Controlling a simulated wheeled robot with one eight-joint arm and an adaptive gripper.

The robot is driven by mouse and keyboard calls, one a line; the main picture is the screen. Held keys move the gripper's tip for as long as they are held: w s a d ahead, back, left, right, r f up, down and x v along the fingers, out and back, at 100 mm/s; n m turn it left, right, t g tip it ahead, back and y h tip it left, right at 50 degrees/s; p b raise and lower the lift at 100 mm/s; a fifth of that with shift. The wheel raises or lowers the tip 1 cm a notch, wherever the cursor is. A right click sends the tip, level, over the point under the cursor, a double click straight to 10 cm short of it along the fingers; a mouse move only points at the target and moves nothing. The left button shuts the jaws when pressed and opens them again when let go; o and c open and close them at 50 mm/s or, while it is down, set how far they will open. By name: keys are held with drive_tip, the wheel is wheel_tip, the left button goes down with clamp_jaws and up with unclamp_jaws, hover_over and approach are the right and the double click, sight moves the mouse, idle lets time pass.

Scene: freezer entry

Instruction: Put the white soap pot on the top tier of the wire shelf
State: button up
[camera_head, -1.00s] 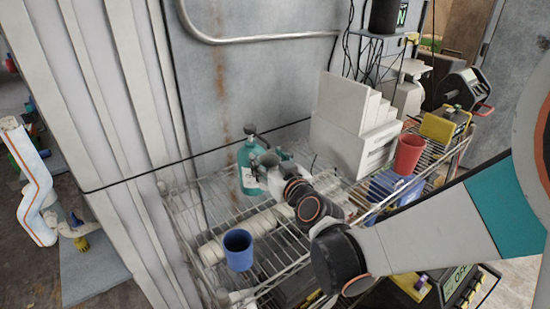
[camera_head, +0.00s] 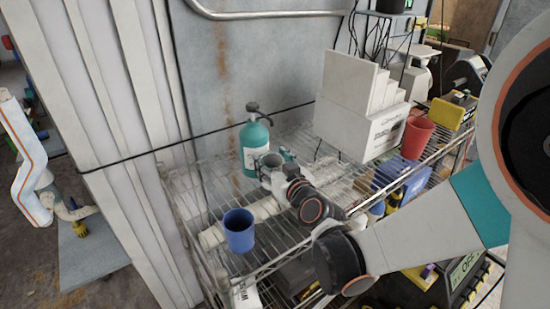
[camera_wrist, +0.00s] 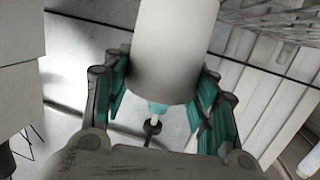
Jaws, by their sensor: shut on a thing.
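The white soap pot (camera_wrist: 172,50) is between my gripper's teal-lined fingers (camera_wrist: 163,80) in the wrist view, with a finger against each side. My gripper is shut on it. In the head view my gripper (camera_head: 274,164) is over the wire shelf (camera_head: 290,238), just right of and in front of a teal pump bottle (camera_head: 254,152). There the pot is small and partly hidden by the gripper, and I cannot tell whether its base touches the tier.
A blue cup (camera_head: 239,232) stands at the shelf's front left. White boxes (camera_head: 345,100), a red cup (camera_head: 416,138) and a blue crate (camera_head: 405,178) are to the right. A wall stands behind.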

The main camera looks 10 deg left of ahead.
drive_tip(key=shift+f+b, duration=0.5)
drive_tip(key=shift+f, duration=0.05)
idle(0.4)
drive_tip(key=shift+s+d+f+b, duration=0.1)
drive_tip(key=shift+s+f+b, duration=0.15)
drive_tip(key=shift+b, duration=0.1)
drive_tip(key=o, duration=1.2)
drive_tip(key=shift+f, duration=0.1)
drive_tip(key=shift+s, duration=0.1)
drive_tip(key=shift+s+d, duration=0.35)
drive_tip(key=v, duration=0.5)
drive_tip(key=shift+d+r, duration=0.2)
drive_tip(key=shift+r, duration=0.15)
drive_tip(key=shift+s+d+r, duration=0.25)
drive_tip(key=shift+s, duration=0.25)
